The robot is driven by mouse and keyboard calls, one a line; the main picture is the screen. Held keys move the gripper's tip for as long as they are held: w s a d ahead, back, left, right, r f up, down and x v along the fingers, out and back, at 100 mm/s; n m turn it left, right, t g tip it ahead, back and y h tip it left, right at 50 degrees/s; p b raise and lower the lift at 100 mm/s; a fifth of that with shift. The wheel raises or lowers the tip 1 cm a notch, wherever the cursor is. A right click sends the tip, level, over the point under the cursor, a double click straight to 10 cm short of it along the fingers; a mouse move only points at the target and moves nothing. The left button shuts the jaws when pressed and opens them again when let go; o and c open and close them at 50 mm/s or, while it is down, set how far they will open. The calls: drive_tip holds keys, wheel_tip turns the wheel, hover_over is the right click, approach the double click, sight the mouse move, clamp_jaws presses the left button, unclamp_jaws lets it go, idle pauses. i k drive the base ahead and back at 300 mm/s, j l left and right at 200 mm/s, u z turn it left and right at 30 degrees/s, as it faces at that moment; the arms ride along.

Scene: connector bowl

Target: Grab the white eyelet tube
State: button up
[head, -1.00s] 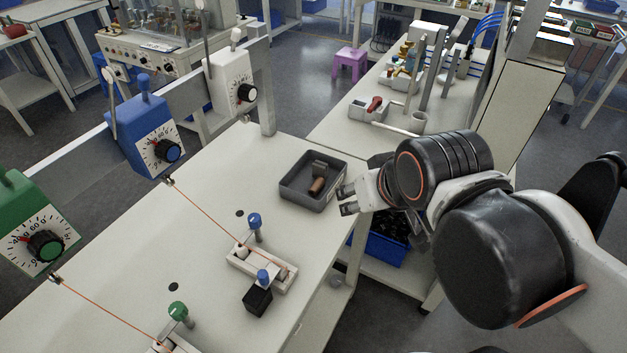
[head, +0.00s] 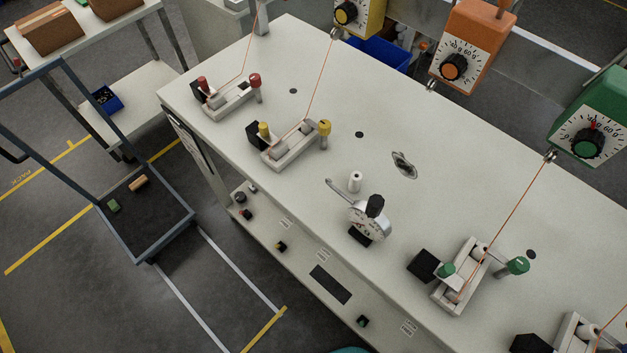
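A small white upright cylinder (head: 355,182) stands on the white workbench (head: 300,60), near its front edge in the middle of the head view. It has a dark spot on top and looks like the white eyelet tube, but it is too small to be sure. It stands apart, just behind a silver dial device with a black knob (head: 368,218). My gripper is not in view now.
Winding fixtures with red, yellow and green knobs (head: 230,97) (head: 290,145) (head: 470,275) line the bench, with orange wires rising to dial boxes (head: 470,45). A grey-framed cart (head: 150,205) stands left of the bench. Bench surface behind the cylinder is mostly clear.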

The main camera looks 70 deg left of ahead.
sight(355, 178)
drive_tip(key=u, duration=2.3)
drive_tip(key=j+z, duration=0.1)
drive_tip(key=k+j, duration=0.05)
drive_tip(key=j, duration=0.05)
